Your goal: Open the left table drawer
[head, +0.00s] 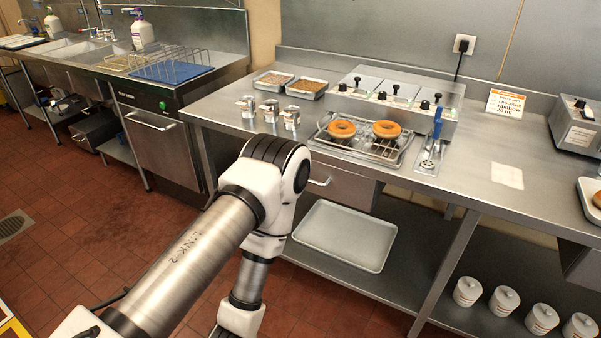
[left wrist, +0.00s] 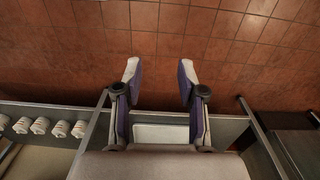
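The left table drawer (head: 345,189) is a steel front under the worktop, below the donut rack. It looks closed, and its bar handle (head: 320,182) shows just right of my left arm. My arm covers the area left of the handle. My left gripper (left wrist: 159,70) is open and empty in the left wrist view, its two fingers spread over the red tiled floor. In the head view my left arm bends down in front of the table, and its fingers are outside the picture. My right gripper is in neither view.
A pale tray (head: 345,236) lies on the lower shelf below the drawer; it also shows in the left wrist view (left wrist: 161,134). Several white lidded pots (head: 503,300) stand on the shelf at right. Two donuts (head: 342,129) sit on a rack above. The tiled floor (head: 95,235) at left is clear.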

